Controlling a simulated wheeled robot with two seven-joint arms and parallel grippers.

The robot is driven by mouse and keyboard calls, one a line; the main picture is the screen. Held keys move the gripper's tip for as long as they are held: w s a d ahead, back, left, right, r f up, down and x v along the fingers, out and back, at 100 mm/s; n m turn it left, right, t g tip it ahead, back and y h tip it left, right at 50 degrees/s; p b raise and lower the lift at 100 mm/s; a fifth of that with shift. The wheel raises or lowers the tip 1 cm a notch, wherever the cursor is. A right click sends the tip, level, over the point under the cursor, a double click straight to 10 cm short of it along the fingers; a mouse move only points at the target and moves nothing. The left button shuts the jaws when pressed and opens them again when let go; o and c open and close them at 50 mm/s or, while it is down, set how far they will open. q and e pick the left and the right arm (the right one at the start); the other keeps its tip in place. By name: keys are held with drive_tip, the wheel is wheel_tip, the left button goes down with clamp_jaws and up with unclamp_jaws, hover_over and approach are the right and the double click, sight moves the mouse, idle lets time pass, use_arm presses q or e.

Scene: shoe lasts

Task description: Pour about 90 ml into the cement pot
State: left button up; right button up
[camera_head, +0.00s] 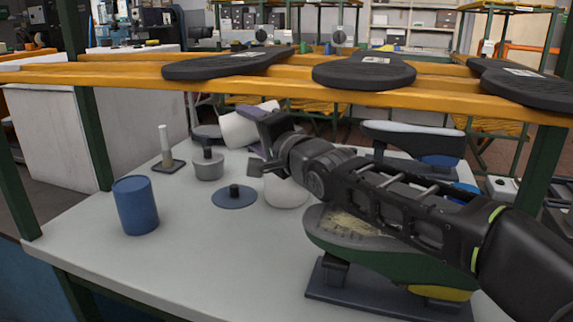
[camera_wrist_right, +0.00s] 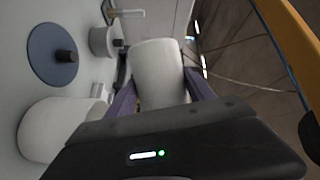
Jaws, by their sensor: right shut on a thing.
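My right gripper (camera_head: 258,130) is shut on a white cylindrical container (camera_head: 238,128), held tilted above the far part of the table. In the right wrist view the container (camera_wrist_right: 158,68) sits between the two purple fingers (camera_wrist_right: 160,88). Its contents do not show. A white rounded pot (camera_head: 285,192) stands on the table below and nearer than the held container, partly hidden by my arm; it also shows in the right wrist view (camera_wrist_right: 55,130). I cannot tell whether it is the cement pot. No stream of liquid shows. My left gripper is out of view.
A blue disc with a black knob (camera_head: 234,197) lies left of the white pot. A grey knobbed pot (camera_head: 208,167), a blue cylinder (camera_head: 136,206) and a white post on a dark base (camera_head: 165,148) stand further left. A shoe-last stand (camera_head: 390,250) is under my arm. A yellow rack (camera_head: 440,101) crosses above.

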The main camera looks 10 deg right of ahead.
drive_tip(key=shift+a+r+m, duration=0.15)
drive_tip(key=shift+r+m, duration=0.15)
drive_tip(key=shift+m, duration=0.1)
idle(0.6)
drive_tip(key=shift+s+r+m+t+p, duration=0.1)
drive_tip(key=shift+r+m+t+p, duration=0.3)
drive_tip(key=shift+r+p, duration=0.2)
idle(0.5)
drive_tip(key=shift+s+a+f+n+g+b, duration=0.1)
drive_tip(key=shift+a+f+n+g+b, duration=0.15)
drive_tip(key=shift+f+n+b, duration=0.35)
drive_tip(key=shift+a+f+n+g+b, duration=0.15)
drive_tip(key=shift+f+n+g+b, duration=0.1)
drive_tip(key=shift+f+n+b, duration=0.35)
drive_tip(key=shift+f+n+g+p, duration=0.3)
drive_tip(key=shift+n+p, duration=0.25)
drive_tip(key=shift+n, duration=0.05)
drive_tip(key=shift+a+f+n, duration=0.1)
drive_tip(key=shift+f+n, duration=0.15)
drive_tip(key=shift+n, duration=0.05)
